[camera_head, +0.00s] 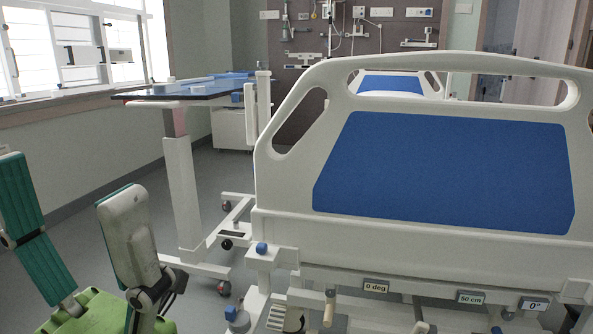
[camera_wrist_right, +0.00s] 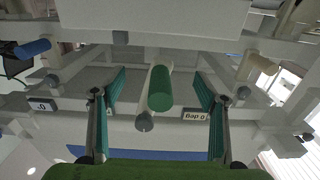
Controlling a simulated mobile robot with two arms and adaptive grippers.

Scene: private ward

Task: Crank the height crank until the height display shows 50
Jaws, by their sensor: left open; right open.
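The height display (camera_head: 471,297) on the bed's foot end reads 50 cm in the head view. In the right wrist view, a crank with a green handle (camera_wrist_right: 160,88) points toward the camera, centred between the fingers of my right gripper (camera_wrist_right: 158,92). The fingers stand apart on both sides of the handle, with gaps, not touching it. My right gripper is open and is not clearly visible in the head view. My left gripper (camera_head: 66,175) is open and empty at the lower left of the head view, away from the cranks.
A 0 deg display (camera_head: 376,287) and a 0° display (camera_head: 534,304) flank the height display. A cream handle (camera_wrist_right: 262,62) and a blue handle (camera_wrist_right: 32,47) sit beside the green one. The footboard (camera_head: 420,215) rises above. An overbed table (camera_head: 190,92) stands left.

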